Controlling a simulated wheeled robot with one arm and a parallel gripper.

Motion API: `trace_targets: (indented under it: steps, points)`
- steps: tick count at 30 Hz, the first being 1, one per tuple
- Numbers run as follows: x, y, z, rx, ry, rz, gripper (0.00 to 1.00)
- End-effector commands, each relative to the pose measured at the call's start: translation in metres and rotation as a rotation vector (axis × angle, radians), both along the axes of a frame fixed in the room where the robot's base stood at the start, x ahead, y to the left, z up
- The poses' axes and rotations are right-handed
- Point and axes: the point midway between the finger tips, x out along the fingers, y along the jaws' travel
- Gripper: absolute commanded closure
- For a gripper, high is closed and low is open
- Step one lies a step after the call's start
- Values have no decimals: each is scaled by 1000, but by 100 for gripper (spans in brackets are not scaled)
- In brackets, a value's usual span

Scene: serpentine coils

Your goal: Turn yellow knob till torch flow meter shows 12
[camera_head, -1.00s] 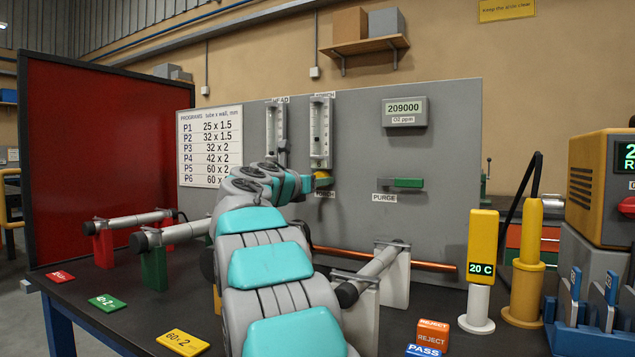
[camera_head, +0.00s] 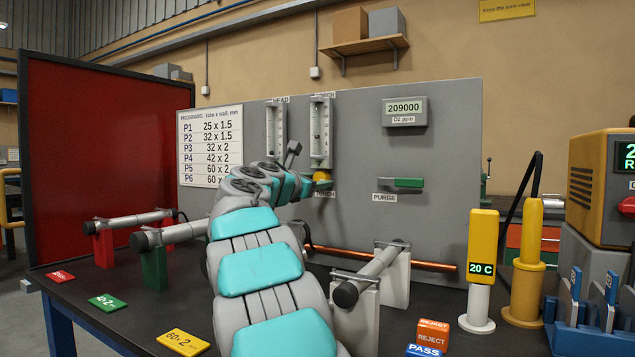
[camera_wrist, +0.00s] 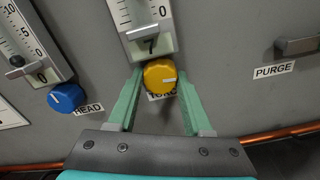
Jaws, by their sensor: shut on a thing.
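The yellow knob (camera_wrist: 160,75) sits on the grey panel below the torch flow meter (camera_wrist: 148,28). My gripper (camera_wrist: 160,77) is shut on the knob, one green finger on each side. The knob's white mark points to the right in the wrist view. In the head view, the knob (camera_head: 322,176) shows beyond the end of my arm, beneath the torch meter (camera_head: 320,132). A dark figure resembling a 7 shows at the meter's lower end in the wrist view; I cannot read the float's level surely. The TORCH label is partly hidden.
The blue HEAD knob (camera_wrist: 66,97) and its meter (camera_head: 276,130) are left of the yellow knob. The PURGE handle (camera_head: 407,183) is to the right. A copper tube (camera_head: 425,265) runs below, with clamps (camera_head: 395,275) in front.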

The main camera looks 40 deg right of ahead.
Motion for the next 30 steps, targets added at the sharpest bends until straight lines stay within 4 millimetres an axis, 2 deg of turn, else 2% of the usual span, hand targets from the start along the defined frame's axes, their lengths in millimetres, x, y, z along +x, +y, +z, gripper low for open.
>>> trace_targets:
  steps: [10,26,27,30]
  points:
    - [0,0,0,62,-151,0,100]
    - [0,0,0,76,-182,-1,100]
    - [0,0,0,76,-182,-1,49]
    - [0,0,0,76,-182,-1,38]
